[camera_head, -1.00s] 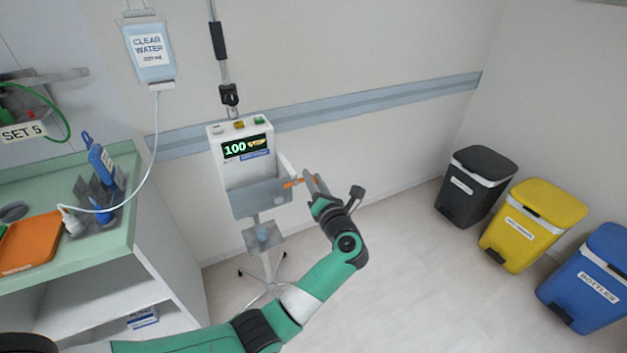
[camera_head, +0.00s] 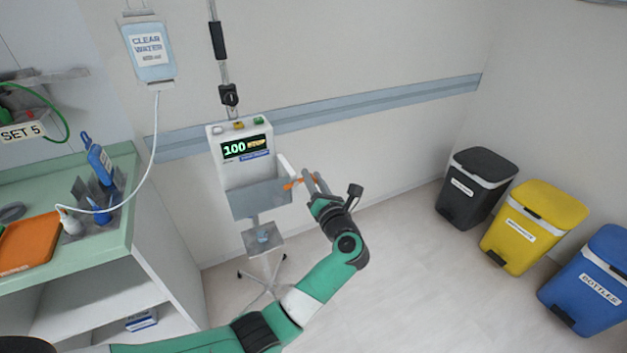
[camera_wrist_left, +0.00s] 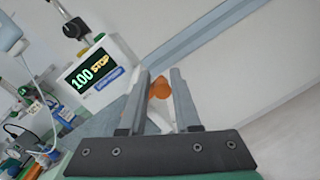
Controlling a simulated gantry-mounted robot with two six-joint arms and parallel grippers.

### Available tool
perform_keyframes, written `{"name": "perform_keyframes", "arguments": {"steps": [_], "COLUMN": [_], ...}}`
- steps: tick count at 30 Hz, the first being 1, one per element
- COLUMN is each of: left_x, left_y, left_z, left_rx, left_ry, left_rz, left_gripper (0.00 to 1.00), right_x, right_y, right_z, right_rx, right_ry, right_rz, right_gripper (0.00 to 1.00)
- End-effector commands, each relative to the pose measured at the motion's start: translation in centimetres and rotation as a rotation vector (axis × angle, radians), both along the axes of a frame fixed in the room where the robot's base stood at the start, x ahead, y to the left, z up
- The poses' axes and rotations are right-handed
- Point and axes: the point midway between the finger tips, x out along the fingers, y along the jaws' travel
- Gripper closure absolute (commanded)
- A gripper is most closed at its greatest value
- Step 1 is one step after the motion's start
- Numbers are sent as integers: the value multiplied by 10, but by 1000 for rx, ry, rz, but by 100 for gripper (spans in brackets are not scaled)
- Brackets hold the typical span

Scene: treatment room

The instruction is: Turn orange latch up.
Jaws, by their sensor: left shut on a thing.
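The orange latch (camera_head: 294,184) is on the right edge of the white pump box (camera_head: 228,176), beside its grey front panel (camera_head: 258,198). The pump's screen reads 100 STOP. My left gripper (camera_head: 315,183) is at the right side of the box, its fingers pointing up and left at the latch. In the left wrist view, the latch (camera_wrist_left: 159,88) shows as a rounded orange piece between the two fingers (camera_wrist_left: 158,102), which are shut on it. The latch's lower part is hidden there. My right gripper is not in view.
A green-topped counter (camera_head: 119,213) with an orange tray (camera_head: 30,244) is at left. A clear water bag (camera_head: 149,50) hangs above with its tube. Black (camera_head: 476,188), yellow (camera_head: 533,226) and blue bins (camera_head: 590,279) stand at right. Floor between is clear.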

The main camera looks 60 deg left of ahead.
Motion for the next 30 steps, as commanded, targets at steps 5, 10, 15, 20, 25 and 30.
{"name": "perform_keyframes", "arguments": {"steps": [5,10,15,20,25,30], "left_x": [-1,-2,-3,-5,-7,-9], "left_y": [0,0,0,0,0,0], "left_z": [-1,1,3,6,8,11], "left_rx": [-5,-5,-6,-7,-8,-9], "left_ry": [-56,-124,-197,-271,-347,-423], "left_rz": [1,1,0,1,0,1], "left_gripper": [100,100,100,100,100,100], "right_x": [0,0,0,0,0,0], "right_y": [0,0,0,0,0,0], "right_z": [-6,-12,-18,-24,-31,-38], "right_rx": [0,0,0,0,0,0], "right_ry": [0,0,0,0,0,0], "right_rz": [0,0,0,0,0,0], "right_gripper": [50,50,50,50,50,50]}}
